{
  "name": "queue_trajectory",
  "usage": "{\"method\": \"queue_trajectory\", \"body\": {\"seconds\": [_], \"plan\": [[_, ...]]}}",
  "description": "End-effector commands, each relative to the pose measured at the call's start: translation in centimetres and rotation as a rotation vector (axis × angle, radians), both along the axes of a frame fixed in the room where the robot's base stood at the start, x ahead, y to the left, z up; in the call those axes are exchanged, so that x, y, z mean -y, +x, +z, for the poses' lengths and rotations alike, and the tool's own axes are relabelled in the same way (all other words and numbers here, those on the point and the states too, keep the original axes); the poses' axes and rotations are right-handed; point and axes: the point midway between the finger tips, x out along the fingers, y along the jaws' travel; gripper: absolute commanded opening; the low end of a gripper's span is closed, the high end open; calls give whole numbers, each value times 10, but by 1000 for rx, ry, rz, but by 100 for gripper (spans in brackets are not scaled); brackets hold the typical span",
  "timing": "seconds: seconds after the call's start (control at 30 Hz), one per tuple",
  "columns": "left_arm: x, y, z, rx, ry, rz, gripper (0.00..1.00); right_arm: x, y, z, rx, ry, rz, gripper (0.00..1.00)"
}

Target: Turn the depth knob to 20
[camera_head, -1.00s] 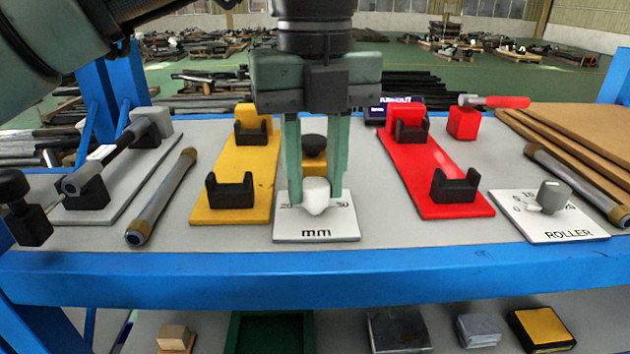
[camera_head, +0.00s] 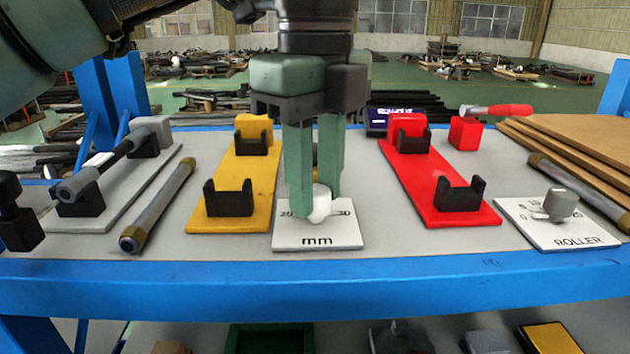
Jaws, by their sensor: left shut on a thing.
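The depth knob (camera_head: 319,205) is white and sits on a white plate (camera_head: 318,238) marked "mm", at the front middle of the bench. The numbers 20 and 30 partly show on the plate, at the knob's left and right; the rest of the scale is hidden by my gripper. My left gripper (camera_head: 316,203) points down from above and is shut on the knob, its green fingers on either side. The fingers are turned, the left one nearer to me. My right gripper is not in view.
A yellow stand (camera_head: 244,182) is left of the knob and a red stand (camera_head: 430,178) is right. A ROLLER plate (camera_head: 560,232) with a grey knob (camera_head: 560,204) lies at the right. A blue rail (camera_head: 315,288) runs along the front edge.

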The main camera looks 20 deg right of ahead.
Motion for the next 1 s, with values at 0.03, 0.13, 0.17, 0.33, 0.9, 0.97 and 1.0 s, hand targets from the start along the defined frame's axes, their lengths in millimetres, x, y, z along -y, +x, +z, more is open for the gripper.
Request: {"method": "queue_trajectory", "body": {"seconds": [0.03,0.13,0.17,0.33,0.9,0.97,1.0], "plan": [[0,-1,-2,-4,2,2,0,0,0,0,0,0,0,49],[0,-1,-2,-4,2,4,0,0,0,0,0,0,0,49],[0,-1,-2,-4,2,4,0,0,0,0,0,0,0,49],[0,-1,-2,-4,2,3,0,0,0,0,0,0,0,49],[1,0,12,2,-1,5,50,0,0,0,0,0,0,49],[1,0,22,1,-2,7,50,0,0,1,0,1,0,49],[1,0,29,1,-2,6,50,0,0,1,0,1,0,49]]}}
